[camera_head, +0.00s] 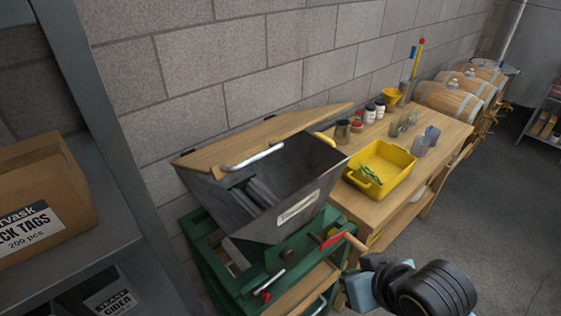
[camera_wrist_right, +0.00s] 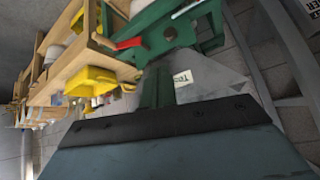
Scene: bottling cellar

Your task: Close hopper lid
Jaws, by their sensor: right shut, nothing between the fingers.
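The grey metal hopper (camera_head: 290,185) sits on a green frame in the middle of the head view, and its inside shows. Its wooden lid (camera_head: 265,138) stands open, tilted back at the wall side, with a pale bar handle (camera_head: 253,158) on its edge. My right gripper (camera_head: 358,290) is low at the front, right of the green frame and apart from lid and hopper. It is shut and empty. The hopper's label (camera_wrist_right: 186,78) shows beyond the gripper in the right wrist view. My left gripper is in neither view.
The green frame (camera_head: 215,255) has a red crank arm with a wooden handle (camera_head: 355,242). A wooden bench (camera_head: 330,203) to the right holds a yellow tub (camera_head: 400,160) and several jars. The floor at right is clear.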

